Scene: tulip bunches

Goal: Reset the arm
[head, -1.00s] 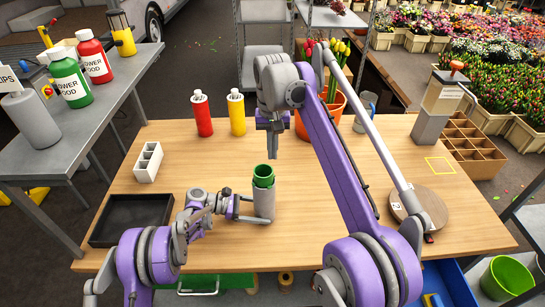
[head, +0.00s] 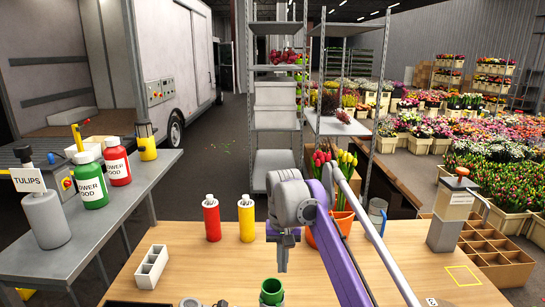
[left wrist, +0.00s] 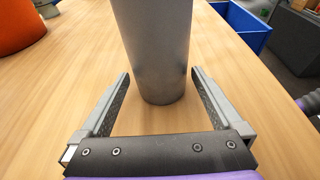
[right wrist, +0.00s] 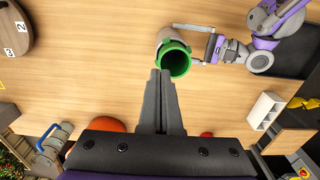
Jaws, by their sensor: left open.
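A grey cylinder with a green round rim (head: 271,291) stands on the wooden table, at the bottom edge of the head view. Its grey side (left wrist: 155,45) fills the top middle of the left wrist view. My left gripper (left wrist: 160,80) is open, with one finger on each side of the cylinder's lower part and gaps visible. My right gripper (head: 283,268) hangs above and behind the cylinder, fingers down. In the right wrist view its fingers (right wrist: 160,75) are together with nothing between them, and the green rim (right wrist: 174,62) shows just past their tips.
On the table (head: 200,265) stand a red bottle (head: 212,220), a yellow bottle (head: 246,219), an orange pot of tulips (head: 335,222), a white holder (head: 151,267) and a grey dispenser (head: 452,215). A round turntable (right wrist: 14,25) lies right of the arms.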

